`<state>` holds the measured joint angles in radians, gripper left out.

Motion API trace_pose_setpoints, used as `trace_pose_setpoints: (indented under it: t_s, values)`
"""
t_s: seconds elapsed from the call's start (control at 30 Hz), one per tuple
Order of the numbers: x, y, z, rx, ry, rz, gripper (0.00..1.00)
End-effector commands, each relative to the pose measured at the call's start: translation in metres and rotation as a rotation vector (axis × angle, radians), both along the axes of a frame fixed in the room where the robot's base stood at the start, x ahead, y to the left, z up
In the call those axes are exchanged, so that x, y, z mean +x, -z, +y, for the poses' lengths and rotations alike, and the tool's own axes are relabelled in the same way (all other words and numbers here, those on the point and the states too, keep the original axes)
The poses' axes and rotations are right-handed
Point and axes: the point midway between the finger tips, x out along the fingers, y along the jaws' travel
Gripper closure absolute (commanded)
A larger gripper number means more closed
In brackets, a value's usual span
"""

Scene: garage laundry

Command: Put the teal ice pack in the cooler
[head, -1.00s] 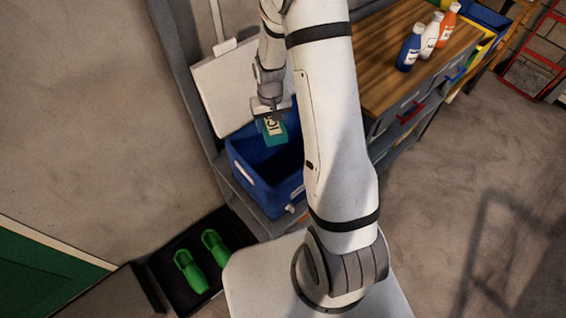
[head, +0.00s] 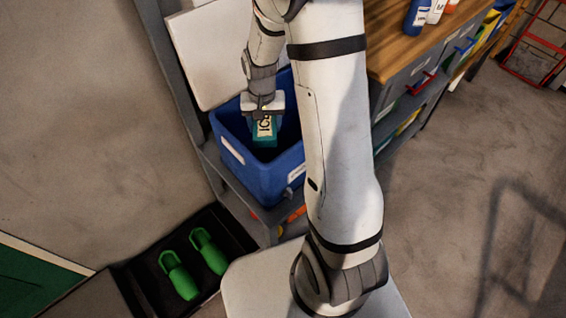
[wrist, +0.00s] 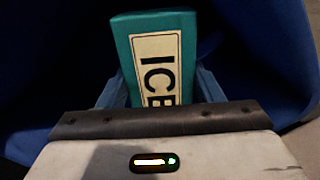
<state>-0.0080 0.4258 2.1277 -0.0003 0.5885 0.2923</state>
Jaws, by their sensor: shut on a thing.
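The teal ice pack (head: 265,136) has a pale label with dark letters, and it also shows close up in the wrist view (wrist: 121,32). My gripper (head: 264,119) is shut on it, with one finger on each side in the wrist view. The blue cooler (head: 256,179) is an open box with white side labels, standing on a grey shelf. The ice pack hangs upright inside the cooler's opening. Its lower end is in front of the dark inside, and I cannot tell whether it touches the bottom. My arm hides part of the cooler's right side.
A white lid-like panel (head: 222,50) leans upright behind the cooler. A wooden-topped bench (head: 400,40) with bottles stands to the right. Green shoes (head: 180,276) lie in a black tray at lower left.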

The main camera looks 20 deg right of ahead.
Motion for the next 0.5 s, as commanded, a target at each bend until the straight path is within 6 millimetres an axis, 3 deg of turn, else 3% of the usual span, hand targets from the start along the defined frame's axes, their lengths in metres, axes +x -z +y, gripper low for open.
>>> trace_pose_setpoints:
  t_s: [0.03, 0.1, 0.4, 0.5]
  values:
    - [-0.001, 0.021, 0.001, 0.000, 0.019, -0.004, 0.75]
    - [-0.004, 0.029, 0.001, 0.000, 0.045, -0.003, 0.75]
    - [-0.010, 0.047, 0.002, 0.000, 0.108, -0.001, 0.75]
    - [-0.011, 0.062, 0.003, 0.000, 0.112, 0.004, 0.75]
